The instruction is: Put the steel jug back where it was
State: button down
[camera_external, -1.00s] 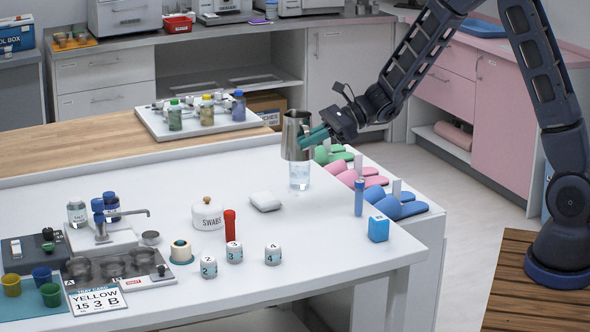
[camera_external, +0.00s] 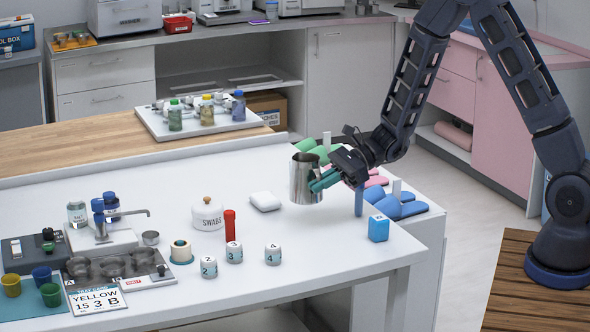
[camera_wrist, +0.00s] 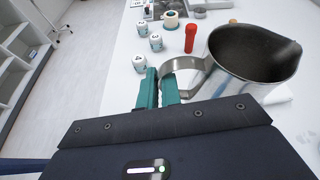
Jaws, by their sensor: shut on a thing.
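The steel jug (camera_external: 304,182) is near the right side of the white table, roughly upright. My gripper (camera_external: 318,182) comes from the right, its teal fingers shut on the jug's handle. In the wrist view, the teal fingers (camera_wrist: 158,88) pinch the curved handle, and the open mouth of the jug (camera_wrist: 250,65) is to their right. The jug's base is close to the tabletop; I cannot tell whether it touches. The clear glass seen earlier is hidden, probably behind the jug.
A white pad (camera_external: 265,201) lies left of the jug. A blue-capped tube (camera_external: 359,199) and blue box (camera_external: 378,228) stand to the right. Slippers (camera_external: 400,206) lie beyond.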

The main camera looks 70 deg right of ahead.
jog(key=shift+f, duration=3.95)
jog(key=c, duration=1.6)
grip_release()
jog(key=shift+f, duration=0.1)
